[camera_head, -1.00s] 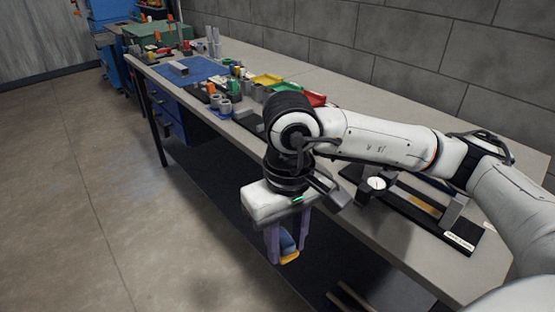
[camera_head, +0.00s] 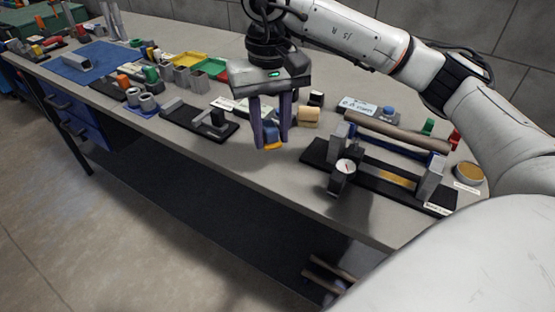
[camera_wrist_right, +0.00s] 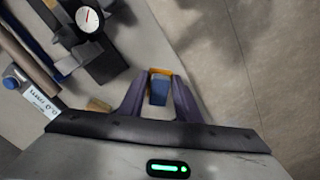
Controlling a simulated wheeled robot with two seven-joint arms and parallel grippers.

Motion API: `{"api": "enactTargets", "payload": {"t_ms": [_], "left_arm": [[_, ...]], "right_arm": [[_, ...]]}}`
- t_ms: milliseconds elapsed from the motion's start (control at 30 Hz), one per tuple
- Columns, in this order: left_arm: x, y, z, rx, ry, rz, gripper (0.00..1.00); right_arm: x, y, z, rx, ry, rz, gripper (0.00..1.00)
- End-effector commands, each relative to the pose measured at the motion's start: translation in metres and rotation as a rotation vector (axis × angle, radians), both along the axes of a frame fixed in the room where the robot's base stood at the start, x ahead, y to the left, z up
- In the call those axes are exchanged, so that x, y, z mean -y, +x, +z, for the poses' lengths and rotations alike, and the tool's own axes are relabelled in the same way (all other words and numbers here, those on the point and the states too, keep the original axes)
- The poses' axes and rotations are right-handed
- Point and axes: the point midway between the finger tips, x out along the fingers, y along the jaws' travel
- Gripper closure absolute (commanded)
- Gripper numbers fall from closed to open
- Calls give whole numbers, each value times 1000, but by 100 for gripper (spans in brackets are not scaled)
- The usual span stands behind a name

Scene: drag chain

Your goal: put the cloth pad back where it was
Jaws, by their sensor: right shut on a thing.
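My right gripper (camera_head: 271,141) is shut on a small blue and orange piece (camera_head: 270,128), which looks like the cloth pad. In the head view it hangs over the front part of the bench, left of the dial gauge fixture (camera_head: 343,172). In the right wrist view the piece (camera_wrist_right: 158,92) sits between the two purple fingers of the gripper (camera_wrist_right: 158,80), blue with an orange far end. Its lower side appears clear of the bench top.
A tan block (camera_head: 308,117) stands close to the right of the gripper. A black base with grey blocks (camera_head: 200,120) lies to its left. Yellow (camera_head: 192,59) and green trays stand behind. A brown rod (camera_head: 385,131) and round tin (camera_head: 468,172) lie at right. The bench's front edge is near.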

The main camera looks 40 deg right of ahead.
Motion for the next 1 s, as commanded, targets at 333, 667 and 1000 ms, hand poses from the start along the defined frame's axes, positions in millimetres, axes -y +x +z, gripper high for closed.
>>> {"api": "enactTargets", "payload": {"t_ms": [333, 667, 1000], "left_arm": [[0, -5, -1, -12, 0, 0, 57], [0, -4, 2, -9, 0, -1, 57], [0, 2, 7, 2, 0, 0, 57]], "right_arm": [[25, 16, -18, -5, 16, -89, 94], [24, 16, -53, -3, 15, -88, 94], [24, 16, -81, 1, 16, -88, 94]]}}
